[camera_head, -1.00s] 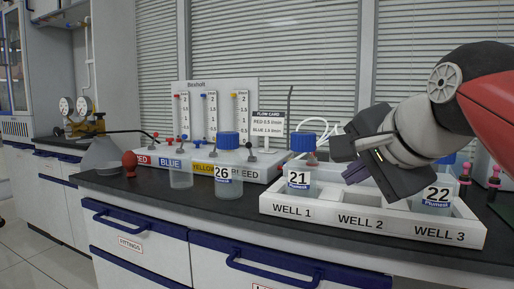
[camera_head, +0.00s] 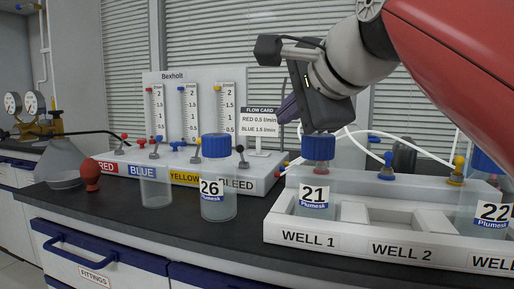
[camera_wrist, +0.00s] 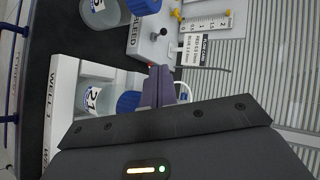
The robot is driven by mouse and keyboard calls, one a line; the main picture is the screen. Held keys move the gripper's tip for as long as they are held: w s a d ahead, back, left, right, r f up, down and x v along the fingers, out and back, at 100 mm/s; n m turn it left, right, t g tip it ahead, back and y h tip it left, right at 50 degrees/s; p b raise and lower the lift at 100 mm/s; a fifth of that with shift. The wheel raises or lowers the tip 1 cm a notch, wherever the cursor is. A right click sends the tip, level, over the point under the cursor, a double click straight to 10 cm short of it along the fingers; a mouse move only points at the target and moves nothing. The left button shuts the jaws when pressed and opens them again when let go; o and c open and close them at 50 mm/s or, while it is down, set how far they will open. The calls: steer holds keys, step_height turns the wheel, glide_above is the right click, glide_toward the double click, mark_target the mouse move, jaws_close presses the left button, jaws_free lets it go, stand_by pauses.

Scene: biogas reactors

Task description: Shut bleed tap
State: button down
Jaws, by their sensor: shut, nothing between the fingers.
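The bleed tap (camera_head: 241,158) is a small dark-knobbed lever on the white panel base, just above the BLEED label (camera_head: 236,183). In the wrist view the tap (camera_wrist: 162,31) shows as a dark knob beside that label. My gripper (camera_head: 287,109) is shut and empty. Its purple fingers (camera_wrist: 160,84) are right of the tap and higher in the head view, near the flow card, apart from the tap. The tap's exact lever angle is hard to tell.
Bottle 21 (camera_head: 314,190) sits in the well rack (camera_head: 340,246), below my gripper. The flow card (camera_head: 263,124) stands behind.

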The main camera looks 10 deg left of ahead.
mark_target(242, 150)
steer(key=x, duration=2)
steer(key=shift+b, duration=0.3)
steer(key=shift+f, duration=0.1)
steer(key=shift+s, duration=0.1)
steer(key=shift+r+g+p, duration=0.25)
steer(key=shift+g+p, duration=0.05)
steer(key=shift+p, duration=0.1)
steer(key=shift+w, duration=0.25)
